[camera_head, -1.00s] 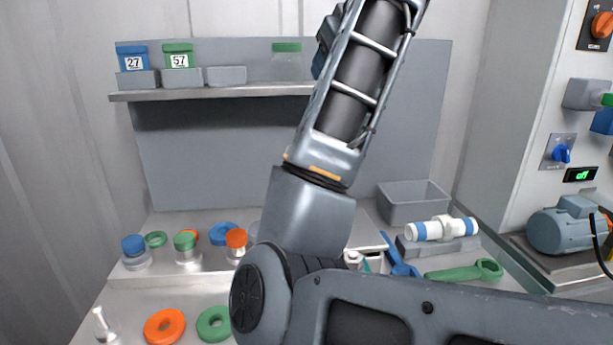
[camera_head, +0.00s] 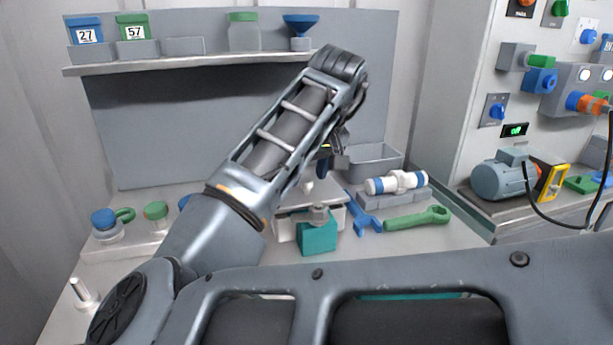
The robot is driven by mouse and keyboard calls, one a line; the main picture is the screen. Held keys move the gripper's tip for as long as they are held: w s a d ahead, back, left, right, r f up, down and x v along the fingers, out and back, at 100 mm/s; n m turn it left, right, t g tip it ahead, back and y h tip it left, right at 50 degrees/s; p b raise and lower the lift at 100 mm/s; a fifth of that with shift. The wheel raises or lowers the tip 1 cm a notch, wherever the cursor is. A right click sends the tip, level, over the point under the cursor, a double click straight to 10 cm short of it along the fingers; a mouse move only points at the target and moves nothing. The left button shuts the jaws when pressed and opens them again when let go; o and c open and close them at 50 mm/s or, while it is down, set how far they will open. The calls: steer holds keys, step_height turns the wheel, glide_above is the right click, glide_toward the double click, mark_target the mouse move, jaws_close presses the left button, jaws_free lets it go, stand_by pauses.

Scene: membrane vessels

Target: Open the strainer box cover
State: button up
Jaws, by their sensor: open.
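A low box (camera_head: 284,228) with white sides and a pale top stands in the middle of the bench, partly behind my arm. It is likely the strainer box, but I cannot be sure. A grey knob or fitting (camera_head: 318,214) shows at its front, just above a teal block (camera_head: 317,239). I cannot make out clearly whether a cover is shut on the box. My gripper (camera_head: 328,163) is above and behind the box, pointing down and mostly hidden by my forearm. It is open, and I see nothing held in it.
A blue wrench (camera_head: 364,222) and a green wrench (camera_head: 417,219) lie right of the box. Behind them are a white-and-blue fitting (camera_head: 397,182) and a grey bin (camera_head: 374,163). A shelf (camera_head: 190,61) with containers runs above. A motor (camera_head: 499,178) stands at right.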

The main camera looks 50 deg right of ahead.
steer(key=shift+w+d+f, duration=0.1)
steer(key=shift+w+f, duration=0.15)
steer(key=shift+f, duration=0.45)
steer(key=shift+c, duration=0.5)
jaws_close()
